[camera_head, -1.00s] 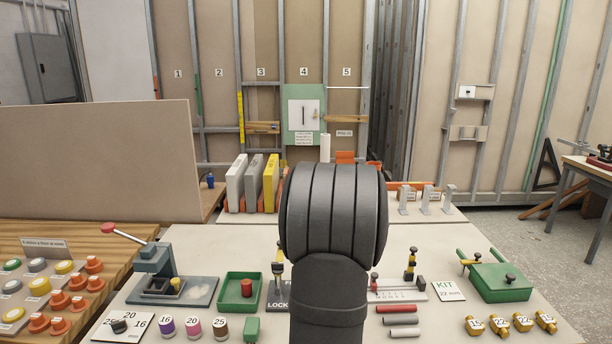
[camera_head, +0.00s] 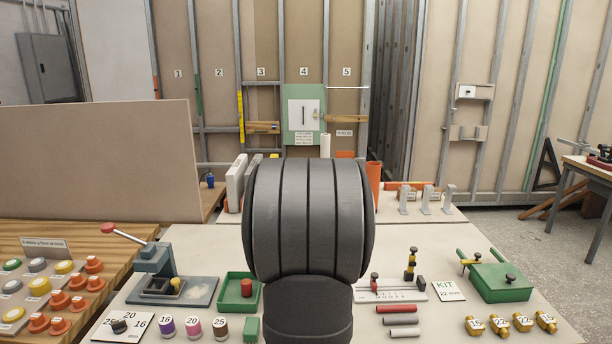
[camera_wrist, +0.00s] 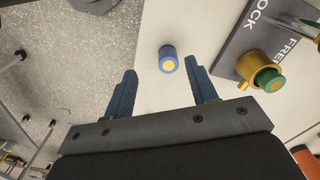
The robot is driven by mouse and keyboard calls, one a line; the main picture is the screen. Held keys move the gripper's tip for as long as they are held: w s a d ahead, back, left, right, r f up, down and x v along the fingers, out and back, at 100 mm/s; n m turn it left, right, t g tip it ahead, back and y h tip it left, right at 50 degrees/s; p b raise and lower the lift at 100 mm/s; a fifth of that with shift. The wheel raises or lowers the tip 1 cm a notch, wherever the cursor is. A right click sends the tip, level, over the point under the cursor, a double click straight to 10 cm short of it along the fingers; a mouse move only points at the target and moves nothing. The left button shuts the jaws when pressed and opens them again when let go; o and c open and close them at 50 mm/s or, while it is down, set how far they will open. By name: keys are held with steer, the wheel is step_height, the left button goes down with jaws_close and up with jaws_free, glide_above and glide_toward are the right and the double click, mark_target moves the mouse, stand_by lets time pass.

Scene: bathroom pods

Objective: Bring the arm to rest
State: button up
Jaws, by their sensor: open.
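My gripper (camera_wrist: 160,70) shows in the wrist view with its two blue fingers wide apart and nothing between them in their grip. In the head view my dark grey arm stands in the middle foreground and hides the gripper.
A grey LOCK/FREE plate (camera_wrist: 238,48) with a brass fitting (camera_wrist: 258,68) lies right of the fingers. In the head view a green tray (camera_head: 228,292), a lever press (camera_head: 165,270) and a green box (camera_head: 500,282) flank my arm. A large board (camera_head: 95,160) stands left.

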steer(key=a+f, duration=0.1)
steer(key=w+a+f, duration=0.1)
steer(key=a, duration=0.1)
steer(key=w+a+f, duration=0.1)
steer(key=shift+w+a, duration=0.1)
steer(key=shift+a, duration=0.15)
steer(key=shift+o, duration=0.2)
steer(key=o, duration=0.4)
steer(key=shift+w+r, duration=0.1)
steer(key=shift+r, duration=0.05)
steer(key=shift+c, duration=0.2)
steer(key=o, duration=0.7)
steer(key=w+r, duration=0.1)
steer(key=w+r+n, duration=0.2)
steer(key=shift+w+a+r+t, duration=0.1)
steer(key=shift+a+r+t, duration=0.2)
steer(key=shift+a+t, duration=0.1)
steer(key=shift+c, duration=0.2)
steer(key=w+a+r+n+t, duration=0.2)
steer(key=w+r+n, duration=0.3)
steer(key=r, duration=0.5)
steer(key=w+a+r+n+t, duration=0.2)
steer(key=w+r+n, duration=0.3)
steer(key=r, duration=0.5)
steer(key=x, duration=0.9)
steer(key=shift+f, duration=0.45)
